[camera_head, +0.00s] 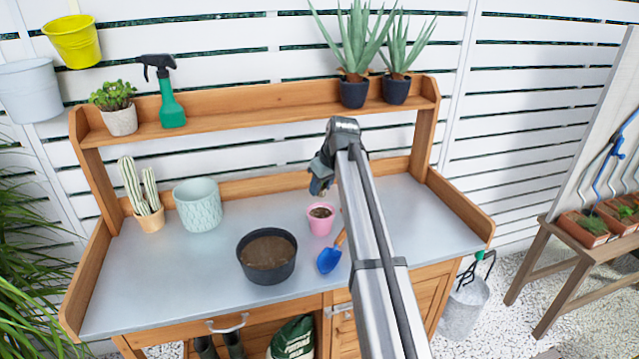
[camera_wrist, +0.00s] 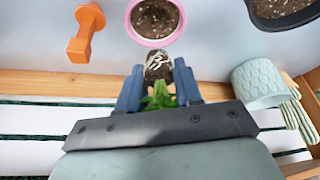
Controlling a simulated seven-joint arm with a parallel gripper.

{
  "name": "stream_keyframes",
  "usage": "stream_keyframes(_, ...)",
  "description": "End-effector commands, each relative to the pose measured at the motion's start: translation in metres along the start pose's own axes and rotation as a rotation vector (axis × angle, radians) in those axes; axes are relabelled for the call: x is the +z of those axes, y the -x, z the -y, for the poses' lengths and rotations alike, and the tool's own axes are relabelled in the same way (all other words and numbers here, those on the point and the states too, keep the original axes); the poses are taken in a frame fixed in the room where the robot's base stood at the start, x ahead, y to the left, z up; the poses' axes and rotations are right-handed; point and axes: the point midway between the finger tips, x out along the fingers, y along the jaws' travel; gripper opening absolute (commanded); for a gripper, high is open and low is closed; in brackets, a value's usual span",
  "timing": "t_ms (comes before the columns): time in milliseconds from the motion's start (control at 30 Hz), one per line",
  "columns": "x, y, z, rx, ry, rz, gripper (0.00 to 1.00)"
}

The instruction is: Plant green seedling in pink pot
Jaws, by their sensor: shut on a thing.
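The pink pot (camera_head: 321,226) stands on the grey bench top with dark soil in it. In the wrist view its pink rim (camera_wrist: 134,30) and soil show at the top centre. My gripper (camera_wrist: 158,72) is shut on the green seedling (camera_wrist: 158,100), with the dark root ball (camera_wrist: 158,64) protruding between the fingertips toward the pot. In the wrist view the root ball is just below the pot's rim; it seems apart from the pot. In the head view my gripper (camera_head: 321,182) is above and behind the pot, and the seedling is hardly visible.
A dark pot of soil (camera_head: 243,262) and a blue trowel (camera_head: 328,262) lie near the pink pot. A pale patterned pot (camera_head: 198,207) and a potted cactus (camera_head: 147,205) stand left. The back shelf (camera_head: 240,112) holds plants.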

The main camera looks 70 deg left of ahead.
Motion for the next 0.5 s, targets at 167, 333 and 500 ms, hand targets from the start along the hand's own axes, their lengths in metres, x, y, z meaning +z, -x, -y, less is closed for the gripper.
stream_keyframes(167, 0.004, -0.009, 0.0, 0.0, 0.0, 0.0, 0.06)
stream_keyframes(333, 0.008, -0.018, 0.001, -0.001, 0.0, 0.001, 0.06)
stream_keyframes(500, 0.011, -0.027, 0.0, 0.0, 0.0, 0.001, 0.06)
